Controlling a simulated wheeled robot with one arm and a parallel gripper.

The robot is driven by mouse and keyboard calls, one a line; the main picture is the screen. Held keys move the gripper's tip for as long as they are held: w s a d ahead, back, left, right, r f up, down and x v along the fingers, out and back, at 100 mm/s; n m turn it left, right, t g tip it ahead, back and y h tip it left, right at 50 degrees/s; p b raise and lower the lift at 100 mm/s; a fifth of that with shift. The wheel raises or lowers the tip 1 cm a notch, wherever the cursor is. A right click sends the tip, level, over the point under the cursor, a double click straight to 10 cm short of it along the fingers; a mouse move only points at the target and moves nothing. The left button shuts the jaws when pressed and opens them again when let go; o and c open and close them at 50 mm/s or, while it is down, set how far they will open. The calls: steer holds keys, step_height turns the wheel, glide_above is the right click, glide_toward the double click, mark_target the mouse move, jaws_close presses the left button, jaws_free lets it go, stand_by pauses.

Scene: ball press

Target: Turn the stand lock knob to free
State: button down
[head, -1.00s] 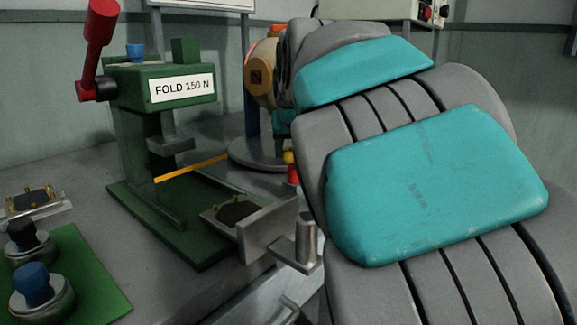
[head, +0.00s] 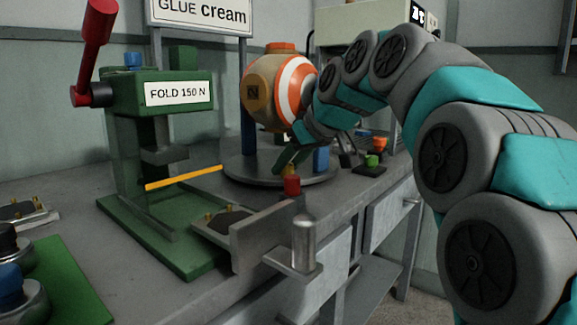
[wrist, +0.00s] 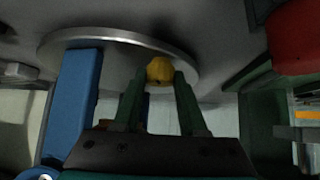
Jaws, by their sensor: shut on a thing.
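A small yellow knob (wrist: 160,70) sits between the two green fingers of my gripper (wrist: 160,84) in the wrist view, at the edge of the round grey stand plate (wrist: 70,38). The gripper is shut on it. In the head view my gripper (head: 285,163) reaches down at the front of the stand plate (head: 240,173), and its fingers hide the knob. The knob's lock marking cannot be read. An orange-and-white striped ball (head: 262,98) is on the stand, behind my gripper.
A red knob (head: 291,186) stands just in front of my gripper. A green press (head: 150,100) with a red lever is to the left. A metal bracket (head: 265,240) is at the bench front.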

steer(key=shift+c, duration=2.3)
jaws_free()
steer(key=shift+r, duration=0.1)
steer(key=v, duration=0.7)
steer(key=shift+s+d+r+p, duration=0.2)
steer(key=shift+p, duration=0.1)
